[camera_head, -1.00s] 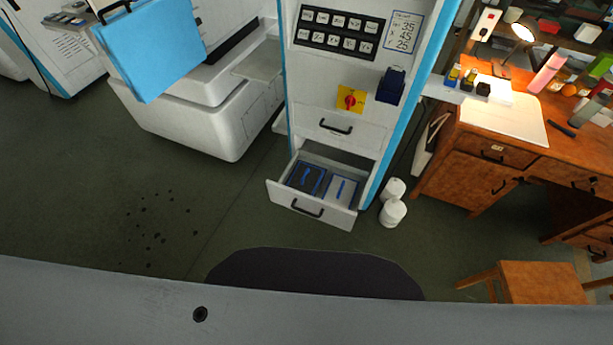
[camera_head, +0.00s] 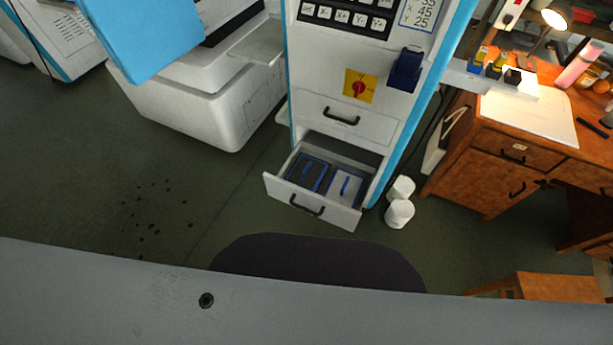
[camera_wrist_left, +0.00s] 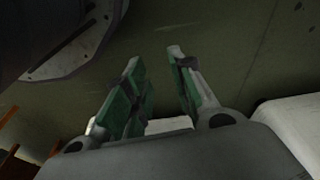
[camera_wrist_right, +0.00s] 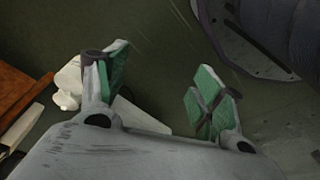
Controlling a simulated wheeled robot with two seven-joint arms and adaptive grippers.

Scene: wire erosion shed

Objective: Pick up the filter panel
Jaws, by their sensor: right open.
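An open drawer (camera_head: 285,187) in the white and blue cabinet holds two flat panels side by side. The left panel (camera_head: 307,172) is dark with a blue edge and blue handle. The right panel (camera_head: 345,187) is pale with a blue handle. I cannot tell which one is the filter panel. Neither gripper shows in the head view. My left gripper (camera_wrist_left: 153,58) is open and empty above the green floor in the left wrist view. My right gripper (camera_wrist_right: 160,62) is open and empty in the right wrist view. Neither wrist view shows the panels.
The cabinet (camera_head: 352,115) stands ahead, with a shut drawer above the open one. White canisters (camera_head: 399,212) stand on the floor right of it. A wooden desk (camera_head: 470,160) and stool (camera_head: 555,287) are at the right, a white machine (camera_head: 190,105) at the left. Floor before the drawer is clear.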

